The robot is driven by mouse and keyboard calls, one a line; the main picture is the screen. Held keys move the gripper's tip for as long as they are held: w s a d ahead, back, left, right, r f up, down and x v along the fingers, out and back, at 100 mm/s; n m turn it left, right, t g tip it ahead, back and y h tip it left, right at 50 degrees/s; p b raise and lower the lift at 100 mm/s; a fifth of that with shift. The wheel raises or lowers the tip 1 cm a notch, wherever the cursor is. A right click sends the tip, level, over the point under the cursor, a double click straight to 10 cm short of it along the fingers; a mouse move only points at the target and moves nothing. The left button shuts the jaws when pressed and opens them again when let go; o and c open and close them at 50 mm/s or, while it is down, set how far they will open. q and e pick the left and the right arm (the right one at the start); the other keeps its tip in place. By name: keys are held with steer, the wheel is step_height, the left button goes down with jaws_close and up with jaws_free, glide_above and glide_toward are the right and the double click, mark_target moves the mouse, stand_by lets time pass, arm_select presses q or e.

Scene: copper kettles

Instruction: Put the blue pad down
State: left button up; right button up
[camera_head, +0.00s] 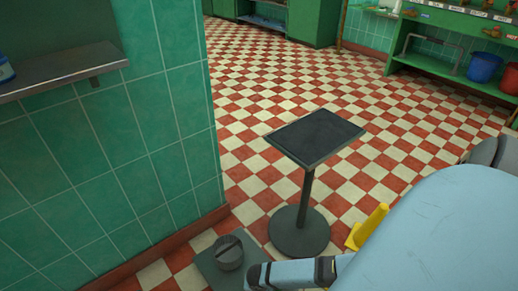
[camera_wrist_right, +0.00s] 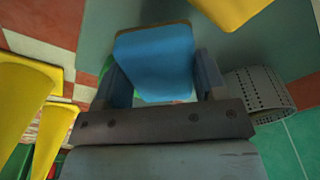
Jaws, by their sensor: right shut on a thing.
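The blue pad (camera_wrist_right: 153,62) shows in the right wrist view as a flat blue piece with a thin tan edge at its far end. My right gripper (camera_wrist_right: 162,78) is shut on it, with one dark finger on each side. The pad is in the air over a grey-green surface; how high I cannot tell. I cannot make out the pad in the head view, where part of my right arm crosses the bottom right. My left gripper is in neither view.
A pedestal table (camera_head: 318,136) with a bare dark top stands on the checkered floor. A round grey thing (camera_head: 229,252) sits on a dark flat plate (camera_head: 207,267). A yellow object (camera_head: 372,225) stands by the pedestal base. A green tiled wall (camera_head: 110,150) bounds the left; open floor lies beyond.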

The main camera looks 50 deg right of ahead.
steer(key=shift+f, duration=0.55)
steer(key=o, duration=0.8)
steer(key=shift+o, duration=0.9)
steer(key=shift+r, duration=0.1)
